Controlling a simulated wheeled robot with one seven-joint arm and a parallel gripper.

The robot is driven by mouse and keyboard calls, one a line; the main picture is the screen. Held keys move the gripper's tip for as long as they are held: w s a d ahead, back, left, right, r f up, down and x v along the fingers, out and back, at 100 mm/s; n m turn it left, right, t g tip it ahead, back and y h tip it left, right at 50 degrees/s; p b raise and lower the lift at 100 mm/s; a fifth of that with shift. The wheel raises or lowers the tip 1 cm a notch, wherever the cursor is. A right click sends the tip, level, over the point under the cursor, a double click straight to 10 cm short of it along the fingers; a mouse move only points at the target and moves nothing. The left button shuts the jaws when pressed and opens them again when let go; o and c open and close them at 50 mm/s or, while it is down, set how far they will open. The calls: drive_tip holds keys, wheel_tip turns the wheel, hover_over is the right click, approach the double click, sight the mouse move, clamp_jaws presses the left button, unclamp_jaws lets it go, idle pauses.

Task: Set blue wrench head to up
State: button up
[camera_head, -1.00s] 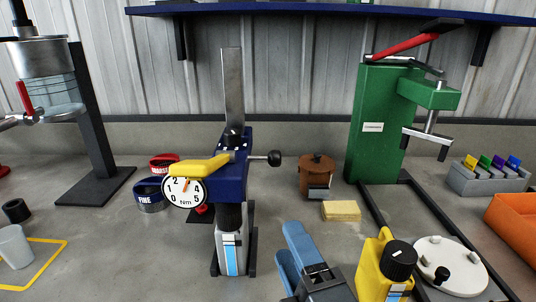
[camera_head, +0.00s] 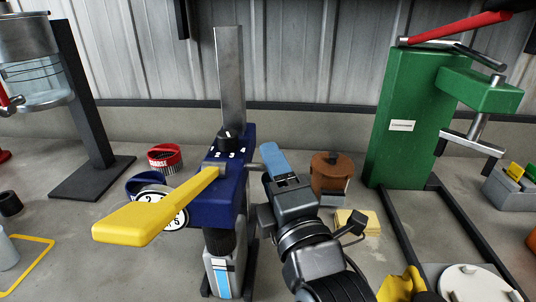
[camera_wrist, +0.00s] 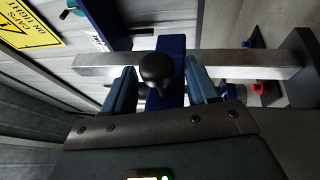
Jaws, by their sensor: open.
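The blue wrench head (camera_head: 222,205) sits on an upright silver column (camera_head: 229,75), with a long yellow lever (camera_head: 155,207) reaching toward the front left. A white dial (camera_head: 172,215) is partly hidden behind the lever. My gripper (camera_head: 274,160) is at the head's right side, where a short metal shaft shows. In the wrist view the head's round black knob (camera_wrist: 156,68) lies between the two blue fingers of my open gripper (camera_wrist: 161,85), with gaps on both sides. In the head view my gripper hides the knob.
A green press (camera_head: 405,120) stands further right. Red (camera_head: 165,157) and blue (camera_head: 143,182) round brushes lie left of the head.

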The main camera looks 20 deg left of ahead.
drive_tip(key=shift+x, duration=1.55)
drive_tip(key=shift+s, duration=0.1)
drive_tip(key=shift+c, duration=0.2)
clamp_jaws()
drive_tip(key=shift+r, duration=0.15)
